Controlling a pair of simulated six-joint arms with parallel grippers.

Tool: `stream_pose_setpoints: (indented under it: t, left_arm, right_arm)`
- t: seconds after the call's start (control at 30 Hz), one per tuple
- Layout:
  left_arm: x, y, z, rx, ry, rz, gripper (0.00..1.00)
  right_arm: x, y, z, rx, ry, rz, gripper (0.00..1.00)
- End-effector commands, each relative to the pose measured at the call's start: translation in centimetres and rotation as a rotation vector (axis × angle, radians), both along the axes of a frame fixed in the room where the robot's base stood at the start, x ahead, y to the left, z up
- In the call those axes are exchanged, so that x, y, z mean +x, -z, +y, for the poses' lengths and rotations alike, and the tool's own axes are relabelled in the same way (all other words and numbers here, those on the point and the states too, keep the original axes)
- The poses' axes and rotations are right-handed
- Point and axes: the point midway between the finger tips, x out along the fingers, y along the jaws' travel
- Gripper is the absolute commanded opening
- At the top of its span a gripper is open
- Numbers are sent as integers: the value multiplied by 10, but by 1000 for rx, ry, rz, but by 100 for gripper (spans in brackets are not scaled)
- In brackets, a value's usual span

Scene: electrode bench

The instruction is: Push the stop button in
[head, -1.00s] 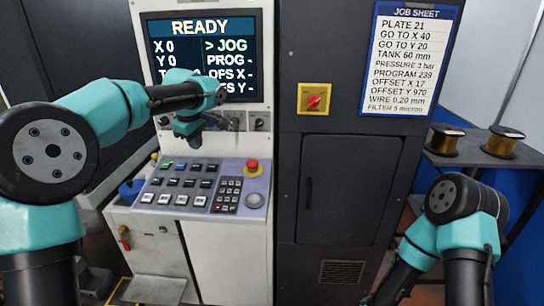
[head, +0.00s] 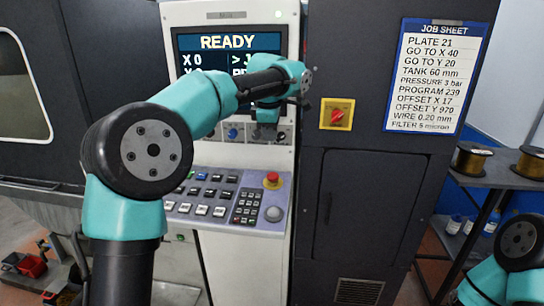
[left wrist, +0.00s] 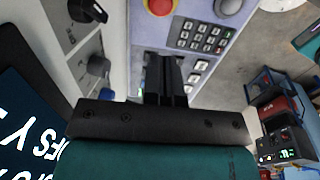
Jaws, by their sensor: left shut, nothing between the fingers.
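The stop button (head: 271,178) is a red mushroom head on a yellow base, at the top right of the sloping key panel (head: 185,208). It also shows at the top edge of the left wrist view (left wrist: 160,5), partly cut off. My left gripper (head: 265,133) points down in front of the machine, above the stop button in the head view. In the left wrist view its fingers (left wrist: 166,75) are together and empty, apart from the button, with the keypad beyond them. My right gripper is out of view; only part of that arm shows at bottom right.
The screen (head: 228,42) reads READY and is partly covered by my left arm. Small knobs (head: 232,133) line the strip below it. A grey round knob (head: 274,214) sits below the stop button. A red switch on a yellow plate (head: 337,114) is on the dark cabinet.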

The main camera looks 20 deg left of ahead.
Motion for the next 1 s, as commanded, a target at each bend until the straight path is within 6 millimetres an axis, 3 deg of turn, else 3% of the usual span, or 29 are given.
stream_pose_setpoints:
  t: [0.27,0.8,1.0]
  left_arm:
    - [6,30,1,2,1,3,0]
    - [24,117,3,1,1,2,0]
    - [28,133,4,0,2,0,0]
  right_arm:
    - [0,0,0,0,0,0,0]
    - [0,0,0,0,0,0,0]
    - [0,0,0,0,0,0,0]
